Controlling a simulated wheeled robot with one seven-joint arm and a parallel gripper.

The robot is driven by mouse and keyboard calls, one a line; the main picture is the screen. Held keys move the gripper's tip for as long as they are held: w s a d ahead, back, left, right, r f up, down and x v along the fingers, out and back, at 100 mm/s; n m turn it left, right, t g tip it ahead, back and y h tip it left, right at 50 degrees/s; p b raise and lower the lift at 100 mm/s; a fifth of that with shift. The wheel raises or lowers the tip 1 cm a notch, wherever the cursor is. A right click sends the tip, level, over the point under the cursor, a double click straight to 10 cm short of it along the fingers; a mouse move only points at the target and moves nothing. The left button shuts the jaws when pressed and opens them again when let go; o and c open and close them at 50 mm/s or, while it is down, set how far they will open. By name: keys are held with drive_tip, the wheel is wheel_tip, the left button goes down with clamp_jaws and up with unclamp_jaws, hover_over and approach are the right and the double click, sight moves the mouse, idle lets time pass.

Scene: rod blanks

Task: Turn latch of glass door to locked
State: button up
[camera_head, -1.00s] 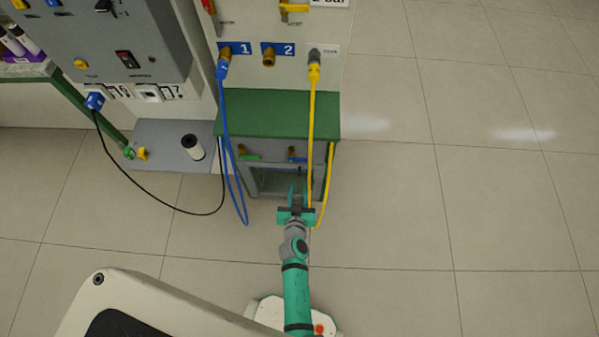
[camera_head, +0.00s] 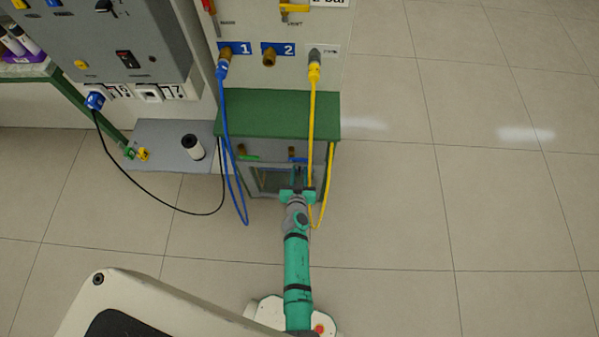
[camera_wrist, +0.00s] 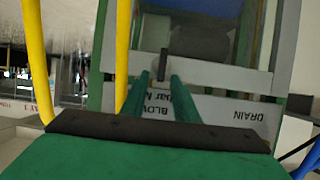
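The glass door (camera_head: 270,181) is in the front of the low grey cabinet with the green top (camera_head: 278,115). My gripper (camera_head: 299,174) is in front of the door's right part and hides some of it. In the wrist view my gripper's two green fingers (camera_wrist: 160,76) point at a pale frame strip (camera_wrist: 215,75). A small dark upright piece (camera_wrist: 163,64), which looks like the latch, shows between the fingertips. The fingers are apart, with gaps beside this piece; whether either touches it I cannot tell.
A yellow hose (camera_head: 311,125) hangs close beside my gripper, and also shows in the wrist view (camera_wrist: 123,45). A blue hose (camera_head: 224,125) hangs at the cabinet's left. Valves with a green handle (camera_head: 249,157) and a blue handle (camera_head: 297,159) sit above the door. Floor at right is clear.

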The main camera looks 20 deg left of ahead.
clamp_jaws()
drive_tip(key=shift+a+n+h, duration=0.1)
drive_tip(key=shift+n+h, duration=0.3)
drive_tip(key=shift+s+a+f+n+t+h, duration=0.1)
drive_tip(key=shift+a+n+t+h, duration=0.25)
drive_tip(key=shift+n, duration=0.3)
drive_tip(key=shift+s+a+f+n+t+h, duration=0.15)
drive_tip(key=shift+a+n+h, duration=0.1)
drive_tip(key=shift+n+h, duration=0.3)
drive_tip(key=n, duration=0.1)
drive_tip(key=a+n+h, duration=0.1)
drive_tip(key=shift+f+n+t, duration=0.2)
drive_tip(key=shift+n+t, duration=0.2)
drive_tip(key=shift+s+a+f+n+t+h, duration=0.1)
drive_tip(key=shift+f+n+t+h, duration=0.4)
drive_tip(key=shift+n, duration=0.7)
drive_tip(key=shift+a+f+n+t+h, duration=0.2)
drive_tip(key=shift+n+t, duration=0.35)
drive_tip(key=shift+n, duration=0.65)
drive_tip(key=shift+s+f+n+t+h, duration=0.1)
drive_tip(key=shift+f+n+t+h, duration=0.3)
drive_tip(key=shift+n, duration=0.8)
drive_tip(key=shift+f, duration=0.1)
